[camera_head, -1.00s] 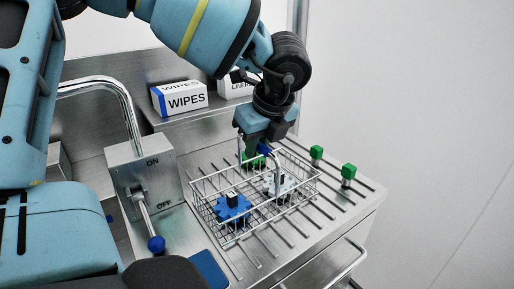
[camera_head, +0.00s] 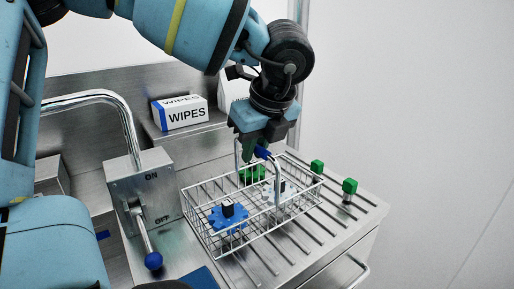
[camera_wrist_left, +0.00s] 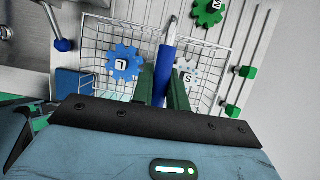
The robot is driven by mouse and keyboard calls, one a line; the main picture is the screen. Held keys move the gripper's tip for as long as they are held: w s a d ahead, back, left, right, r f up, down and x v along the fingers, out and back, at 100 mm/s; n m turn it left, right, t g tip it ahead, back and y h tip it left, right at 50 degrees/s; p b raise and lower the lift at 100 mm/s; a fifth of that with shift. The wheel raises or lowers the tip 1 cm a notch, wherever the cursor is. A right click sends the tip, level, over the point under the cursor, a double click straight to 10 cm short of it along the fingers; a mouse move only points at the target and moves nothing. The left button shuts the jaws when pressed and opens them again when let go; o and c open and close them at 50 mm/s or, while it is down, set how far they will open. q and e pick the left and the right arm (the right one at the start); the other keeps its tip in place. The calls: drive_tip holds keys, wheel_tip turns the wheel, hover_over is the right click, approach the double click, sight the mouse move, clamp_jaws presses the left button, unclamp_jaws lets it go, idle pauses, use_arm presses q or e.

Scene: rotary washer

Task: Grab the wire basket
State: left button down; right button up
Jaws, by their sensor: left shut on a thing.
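The wire basket (camera_head: 205,238) is a silver mesh tray with a tall hoop handle that has a blue grip (camera_wrist_left: 167,72). My left gripper (camera_head: 257,153) points down above the basket and is shut on the blue grip. The left wrist view shows the grip between its two dark green fingers. The basket looks slightly raised over the slotted steel counter (camera_head: 355,212); the gap is hard to judge. My right gripper is not in view.
Two green-topped pegs (camera_head: 349,187) stand in the counter slots to the right. A steel box with an ON/OFF lever (camera_head: 147,240) and a curved pipe (camera_head: 128,115) stand left. A WIPES box (camera_head: 183,113) sits on the shelf behind. A blue panel (camera_head: 203,279) lies in front.

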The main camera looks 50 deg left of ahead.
use_arm(q)
drive_tip(key=s+d+r+b, duration=0.1)
drive_tip(key=s+d+b, duration=0.1)
drive_tip(key=s+d, duration=0.6)
drive_tip(key=s, duration=0.2)
drive_tip(key=shift+s+d+r, duration=0.15)
drive_tip(key=shift+s+d, duration=0.2)
drive_tip(key=shift+s, duration=0.05)
